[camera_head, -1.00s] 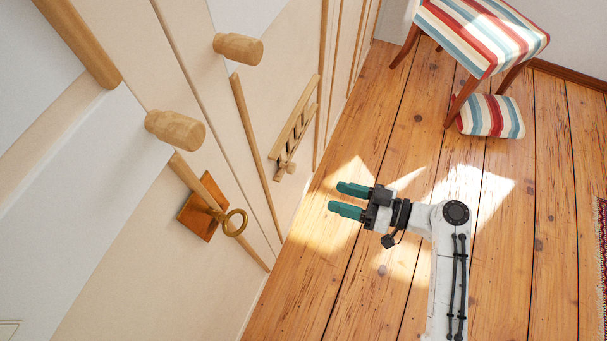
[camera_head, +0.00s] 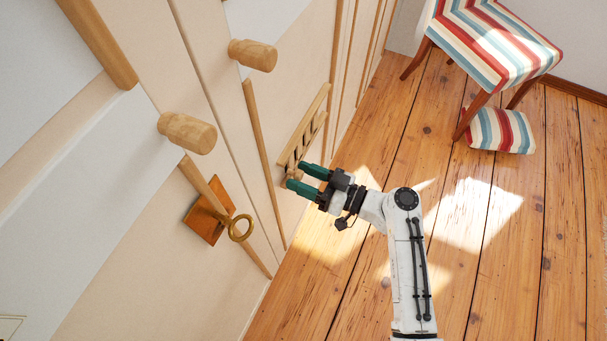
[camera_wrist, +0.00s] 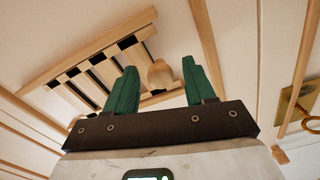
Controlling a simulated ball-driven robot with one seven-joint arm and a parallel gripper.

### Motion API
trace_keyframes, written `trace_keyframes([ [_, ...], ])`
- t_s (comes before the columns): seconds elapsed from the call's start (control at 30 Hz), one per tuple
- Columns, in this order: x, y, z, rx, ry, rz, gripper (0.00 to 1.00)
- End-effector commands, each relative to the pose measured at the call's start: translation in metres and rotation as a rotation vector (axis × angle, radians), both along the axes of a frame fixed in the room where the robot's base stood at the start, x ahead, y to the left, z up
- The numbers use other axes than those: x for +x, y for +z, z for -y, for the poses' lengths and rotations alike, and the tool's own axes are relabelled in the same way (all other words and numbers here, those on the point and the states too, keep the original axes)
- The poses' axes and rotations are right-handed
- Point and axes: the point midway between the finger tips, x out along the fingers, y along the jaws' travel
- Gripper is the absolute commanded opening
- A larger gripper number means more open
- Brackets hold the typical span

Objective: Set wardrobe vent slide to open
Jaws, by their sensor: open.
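The wardrobe vent slide (camera_head: 303,134) is a slatted wooden frame on the wardrobe door. In the wrist view the vent (camera_wrist: 92,62) shows dark gaps between its pale slats. A rounded wooden knob (camera_wrist: 160,73) sits at one end of the vent, and in the head view my fingers partly cover it. My gripper (camera_head: 303,178) has green fingers and is open, with its tips close to the knob. In the wrist view my gripper (camera_wrist: 158,82) has the knob between its two fingers. I cannot tell whether either finger touches it.
Two wooden door knobs (camera_head: 187,133) (camera_head: 253,55) jut from the wardrobe. A brass ring key (camera_head: 240,228) sticks out of an orange lock plate (camera_head: 206,216). A striped chair (camera_head: 494,42) and striped footstool (camera_head: 500,130) stand at the upper right. The plank floor (camera_head: 480,260) is clear at right.

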Motion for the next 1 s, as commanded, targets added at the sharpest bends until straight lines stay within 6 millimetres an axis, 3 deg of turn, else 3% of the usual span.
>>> trace_keyframes([
  [0.33,0.001,-0.0005,-0.0031,-0.001,-0.001,0.0,0.53],
  [0.87,0.0008,-0.0005,-0.0027,-0.001,-0.001,0.0,0.03],
  [1.0,0.0008,-0.0005,-0.0027,-0.001,-0.001,0.0,0.0],
])
